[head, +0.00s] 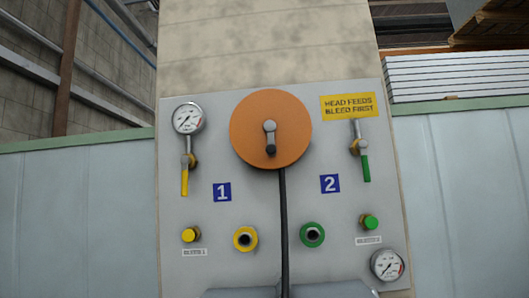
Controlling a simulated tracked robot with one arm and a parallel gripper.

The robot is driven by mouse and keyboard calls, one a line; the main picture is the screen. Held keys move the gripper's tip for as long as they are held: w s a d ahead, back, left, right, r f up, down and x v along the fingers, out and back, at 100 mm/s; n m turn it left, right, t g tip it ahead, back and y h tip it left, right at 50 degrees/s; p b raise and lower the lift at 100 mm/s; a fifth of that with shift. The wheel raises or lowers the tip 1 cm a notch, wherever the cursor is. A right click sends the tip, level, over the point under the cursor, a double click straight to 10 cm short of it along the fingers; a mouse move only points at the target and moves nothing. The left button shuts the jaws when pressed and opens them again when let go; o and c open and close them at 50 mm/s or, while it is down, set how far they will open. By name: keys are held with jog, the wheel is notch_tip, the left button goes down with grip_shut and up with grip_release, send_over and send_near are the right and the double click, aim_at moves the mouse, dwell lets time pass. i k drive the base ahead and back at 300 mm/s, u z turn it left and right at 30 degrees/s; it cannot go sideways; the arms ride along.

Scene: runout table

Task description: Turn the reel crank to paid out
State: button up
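The reel (246,142) is an orange disc at the upper middle of a pale grey panel (215,262). Its crank (270,138) is a short grey arm on the disc's face, with a dark knob at its lower end. The crank points almost straight down. A black hose (283,225) hangs from beneath the reel down the panel. I see no marking for a paid-out position. I cannot make out my gripper in this view, and nothing touches the crank.
Yellow-handled (185,178) and green-handled (365,167) valves hang either side. Grey edges at the bottom are unclear. The space before the reel looks clear.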

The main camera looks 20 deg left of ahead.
aim_at(269, 127)
jog(key=u, duration=0.05)
jog(key=i, duration=0.95)
jog(key=z, duration=0.1)
